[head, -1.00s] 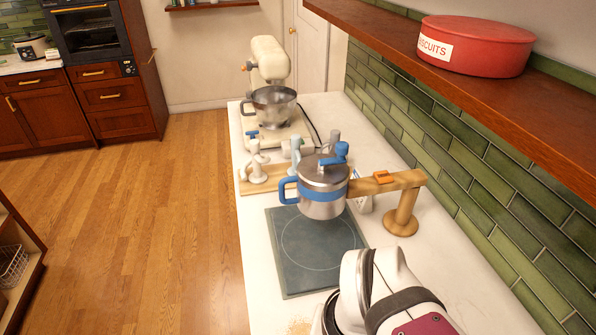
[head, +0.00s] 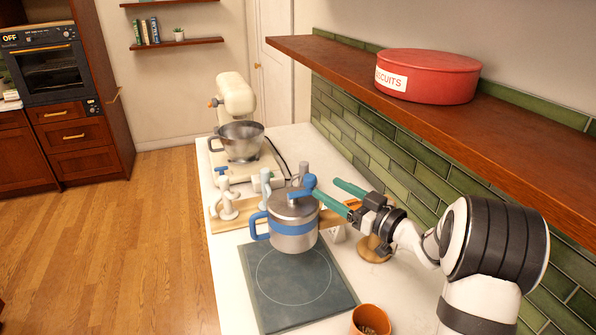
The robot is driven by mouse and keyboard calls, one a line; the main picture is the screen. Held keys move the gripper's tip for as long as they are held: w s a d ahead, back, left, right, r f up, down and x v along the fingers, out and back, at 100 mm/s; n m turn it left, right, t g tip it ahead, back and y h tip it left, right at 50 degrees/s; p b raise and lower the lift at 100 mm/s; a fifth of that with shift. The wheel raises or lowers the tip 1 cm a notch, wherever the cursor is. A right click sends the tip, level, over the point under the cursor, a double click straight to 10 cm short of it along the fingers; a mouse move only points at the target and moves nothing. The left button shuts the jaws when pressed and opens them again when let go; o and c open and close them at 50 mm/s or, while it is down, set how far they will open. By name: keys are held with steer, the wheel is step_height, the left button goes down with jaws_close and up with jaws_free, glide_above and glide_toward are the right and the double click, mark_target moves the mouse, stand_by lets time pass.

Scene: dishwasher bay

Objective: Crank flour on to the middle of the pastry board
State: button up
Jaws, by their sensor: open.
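In the head view, the flour sifter (head: 293,228) is a steel canister with a blue band, a blue side handle and a blue crank (head: 302,189) on its lid. A wooden stand (head: 375,246), partly hidden by my arm, is beside it. The sifter is over a dark slate-coloured pastry board (head: 300,292) with a thin ring marked on it. My gripper (head: 333,191) has green fingers, parted, just right of the crank. One finger reaches close to the crank; I cannot tell whether they touch. No flour shows on the visible part of the board.
An orange pot (head: 371,321) stands at the board's near right. A mixer with a steel bowl (head: 240,141) is at the back, and a wooden rack with pegs (head: 228,206) is behind the sifter. A shelf with a red biscuit tin (head: 428,76) overhangs the right side.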

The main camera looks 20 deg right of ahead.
steer(key=x, duration=1)
steer(key=shift+w+a, duration=0.15)
steer(key=shift+w, duration=0.1)
jaws_close()
